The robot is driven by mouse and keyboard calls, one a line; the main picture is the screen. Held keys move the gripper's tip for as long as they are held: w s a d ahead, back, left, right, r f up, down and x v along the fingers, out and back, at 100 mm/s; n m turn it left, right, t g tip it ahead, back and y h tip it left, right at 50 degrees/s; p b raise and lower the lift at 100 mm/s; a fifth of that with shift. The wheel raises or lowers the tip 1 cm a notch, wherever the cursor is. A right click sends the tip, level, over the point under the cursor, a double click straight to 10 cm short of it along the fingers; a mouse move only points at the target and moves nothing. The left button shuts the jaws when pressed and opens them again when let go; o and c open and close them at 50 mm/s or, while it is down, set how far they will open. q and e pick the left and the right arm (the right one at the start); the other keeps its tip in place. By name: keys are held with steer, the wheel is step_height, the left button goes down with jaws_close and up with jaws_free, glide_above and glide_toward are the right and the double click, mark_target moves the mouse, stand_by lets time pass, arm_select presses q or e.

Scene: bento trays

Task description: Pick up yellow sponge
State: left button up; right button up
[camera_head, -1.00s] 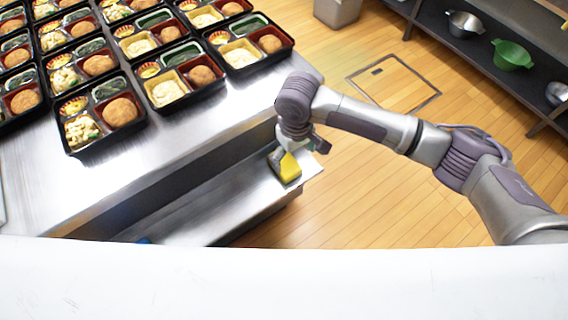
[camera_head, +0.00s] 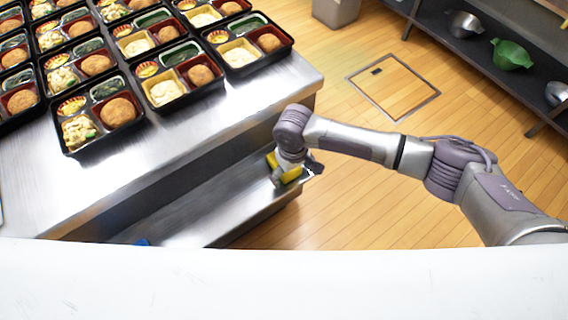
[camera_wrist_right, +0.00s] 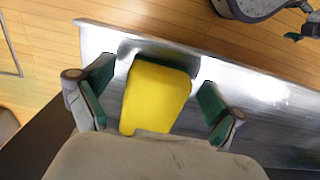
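The yellow sponge (camera_head: 288,171) lies on the lower metal shelf, near its right end. It also shows in the right wrist view (camera_wrist_right: 157,95), where it sits between the fingers. My right gripper (camera_wrist_right: 155,103) is open around the sponge, one finger on each side with a gap to it. In the head view my right gripper (camera_head: 284,174) hangs over the sponge and hides part of it. My left gripper is not in view.
The metal shelf (camera_head: 190,215) runs below the edge of the steel counter (camera_head: 180,140). Several bento trays (camera_head: 100,150) fill the counter's far side. A dark rack with a green colander (camera_head: 511,54) and metal bowls stands at upper right. The wooden floor right of the shelf is clear.

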steer(key=c, duration=1)
steer(key=shift+r, duration=0.55)
steer(key=r, duration=0.2)
steer(key=d+r, duration=0.1)
steer(key=shift+s+d+r+p, duration=0.2)
steer(key=shift+r+p, duration=0.1)
steer(key=shift+r, duration=0.1)
steer(key=s+d+r+m+p, duration=0.1)
steer(key=s+d+r+m, duration=0.2)
steer(key=d+r, duration=0.5)
steer(key=s+d+r+m+p, duration=0.1)
steer(key=s+d+r+m, duration=0.3)
steer(key=d+r, duration=0.4)
step_height(320, 180, up, 5)
steer(key=shift+s+f+p, duration=0.1)
steer(key=shift+s+p, duration=0.05)
steer(key=shift+p, duration=0.15)
